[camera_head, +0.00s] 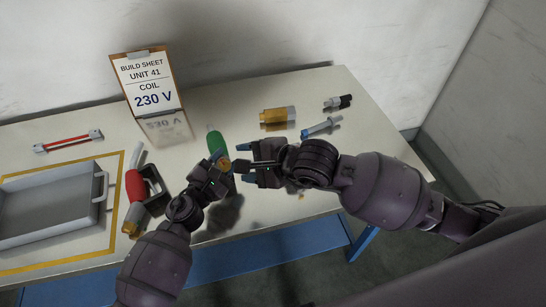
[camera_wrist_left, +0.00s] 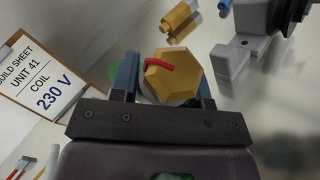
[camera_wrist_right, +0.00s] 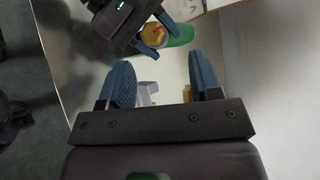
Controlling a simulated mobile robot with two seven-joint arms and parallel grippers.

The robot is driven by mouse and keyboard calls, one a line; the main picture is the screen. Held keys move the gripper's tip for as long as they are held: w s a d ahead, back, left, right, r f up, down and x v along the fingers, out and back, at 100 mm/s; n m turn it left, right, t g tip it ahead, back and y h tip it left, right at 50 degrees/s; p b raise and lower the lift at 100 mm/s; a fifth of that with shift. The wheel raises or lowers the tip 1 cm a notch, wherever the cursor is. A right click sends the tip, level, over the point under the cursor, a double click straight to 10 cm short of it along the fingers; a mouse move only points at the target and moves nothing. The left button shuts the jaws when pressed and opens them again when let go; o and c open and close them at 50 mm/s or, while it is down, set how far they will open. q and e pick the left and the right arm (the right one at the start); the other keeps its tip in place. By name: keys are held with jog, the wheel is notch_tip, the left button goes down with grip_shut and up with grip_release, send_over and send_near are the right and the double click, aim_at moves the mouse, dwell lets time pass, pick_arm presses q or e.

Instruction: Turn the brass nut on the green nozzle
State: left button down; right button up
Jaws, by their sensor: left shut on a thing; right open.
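The green nozzle (camera_head: 216,141) is at the middle of the table, with the brass nut (camera_head: 224,164) at its near end. In the left wrist view the brass nut (camera_wrist_left: 172,83) is a hexagon with a bent red mark on its face, lying between the two blue fingers. My left gripper (camera_head: 221,162) is shut on the nut. The nut (camera_wrist_right: 158,35) and green nozzle (camera_wrist_right: 181,33) also show in the right wrist view, partly behind the left fingers. My right gripper (camera_head: 243,162) is open and empty, just right of the nut.
A red nozzle (camera_head: 135,186) in a dark holder and a grey tray (camera_head: 50,207) are at the left. A build sheet stand (camera_head: 147,82) reads coil 230 V.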

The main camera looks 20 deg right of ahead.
jog(key=v, duration=0.6)
jog(key=shift+d+r, duration=0.3)
jog(key=shift+r, duration=0.05)
dwell(0.4)
dwell(0.4)
jog(key=shift+s, duration=0.1)
jog(key=v, duration=0.7)
jog(key=shift+s+r, duration=0.15)
jog(key=shift+s, duration=0.1)
jog(key=shift+d, duration=0.15)
